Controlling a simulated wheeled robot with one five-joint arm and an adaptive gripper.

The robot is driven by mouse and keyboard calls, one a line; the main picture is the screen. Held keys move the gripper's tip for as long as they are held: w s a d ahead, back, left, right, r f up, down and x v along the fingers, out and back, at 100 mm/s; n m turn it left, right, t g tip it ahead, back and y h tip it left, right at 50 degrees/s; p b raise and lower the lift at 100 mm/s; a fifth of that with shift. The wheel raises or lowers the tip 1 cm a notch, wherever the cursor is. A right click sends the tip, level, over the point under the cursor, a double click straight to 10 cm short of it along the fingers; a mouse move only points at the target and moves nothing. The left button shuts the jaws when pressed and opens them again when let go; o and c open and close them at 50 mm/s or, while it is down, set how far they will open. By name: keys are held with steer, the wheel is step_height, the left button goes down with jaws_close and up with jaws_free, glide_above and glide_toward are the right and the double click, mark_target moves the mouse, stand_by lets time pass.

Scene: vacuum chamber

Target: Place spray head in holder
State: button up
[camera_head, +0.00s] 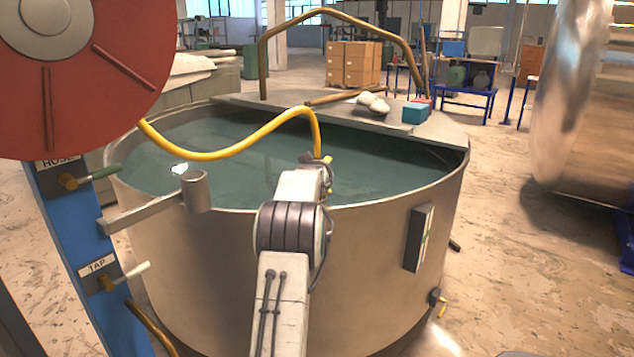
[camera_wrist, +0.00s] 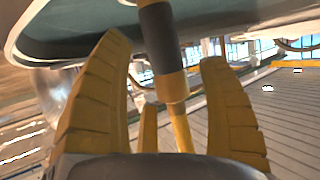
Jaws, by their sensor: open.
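The spray head shows in the wrist view as a dark cylinder (camera_wrist: 159,38) with a brass collar, and the yellow hose (camera_wrist: 182,132) runs on from it. My gripper (camera_wrist: 164,50) is open, its yellow fingers spread on either side of the spray head and hose; I cannot tell whether any finger touches them. In the head view, my gripper (camera_head: 321,163) is above the tank's near rim, at the end of the yellow hose (camera_head: 230,152), and the spray head is mostly hidden there. The holder (camera_head: 196,191) is a grey metal cup on a bracket, left of my gripper.
A large round metal tank (camera_head: 380,265) of dark water stands in front. A red hose reel (camera_head: 110,95) is on a blue post (camera_head: 75,225) at the left. A board (camera_head: 390,128) across the tank's back bears a blue box (camera_head: 415,112) and pale lumps.

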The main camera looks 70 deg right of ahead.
steer(key=b+v, duration=0.4)
steer(key=v, duration=0.4)
steer(key=shift+a, duration=0.35)
steer(key=shift+s+r, duration=0.1)
steer(key=shift+s, duration=0.05)
steer(key=w+a+f+n+t+y, duration=0.2)
steer(key=w+a+n+y, duration=0.1)
steer(key=w+a, duration=0.9)
steer(key=w+a+f+n+t+y, duration=0.15)
steer(key=w+a, duration=0.25)
steer(key=a, duration=0.7)
steer(key=w+a+f+n+y, duration=0.2)
steer(key=w+a+y, duration=0.1)
steer(key=a, duration=0.7)
steer(key=s+a+f+n+g+y, duration=0.1)
steer(key=s+a+f+n+y, duration=0.15)
steer(key=a, duration=0.65)
steer(key=s+a+f+n+y, duration=0.1)
steer(key=s+a+f+n, duration=0.15)
steer(key=a, duration=0.75)
steer(key=s+a+f+n+g+y, duration=0.1)
steer(key=s+a+f, duration=0.2)
steer(key=s+a, duration=0.2)
steer(key=s+a+f+n+g+y, duration=0.1)
steer(key=s+a+f+n, duration=0.1)
steer(key=s+a, duration=0.4)
steer(key=shift+f+g, duration=0.35)
steer(key=shift+f, duration=0.55)
